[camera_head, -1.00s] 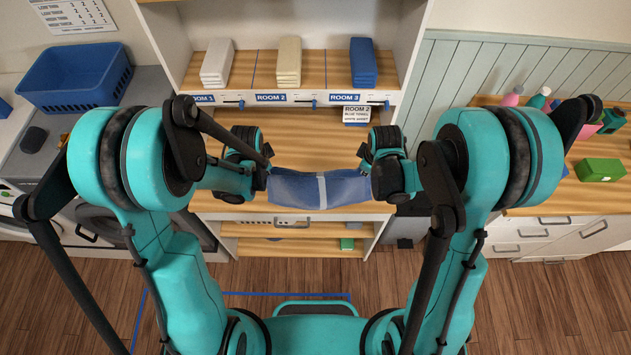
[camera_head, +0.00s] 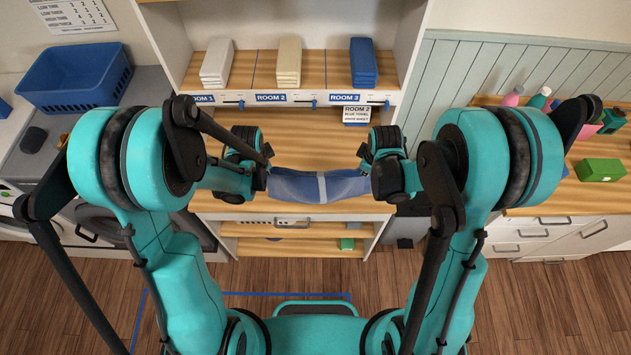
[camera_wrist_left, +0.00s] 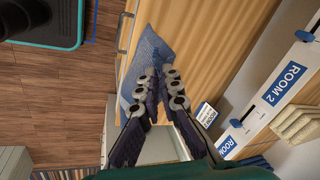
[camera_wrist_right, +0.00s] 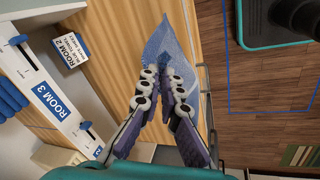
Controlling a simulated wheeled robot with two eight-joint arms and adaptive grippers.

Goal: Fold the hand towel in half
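The blue hand towel (camera_head: 297,188), with a pale stripe across its middle, stretches between my two grippers over the front of the wooden counter. It sags slightly in the middle. My left gripper (camera_head: 264,179) is at its left end and my right gripper (camera_head: 373,176) at its right end. In the left wrist view the fingers (camera_wrist_left: 160,76) close on the towel (camera_wrist_left: 146,52). In the right wrist view the fingers (camera_wrist_right: 160,74) close on the towel (camera_wrist_right: 174,42). I cannot tell whether the towel touches the counter.
The wooden counter (camera_head: 300,150) behind the towel is largely clear. A shelf above holds white (camera_head: 216,64), cream (camera_head: 288,64) and blue (camera_head: 363,64) folded stacks. A card (camera_head: 357,115) stands below it. A blue basket (camera_head: 75,77) is left; a green box (camera_head: 601,170) is right.

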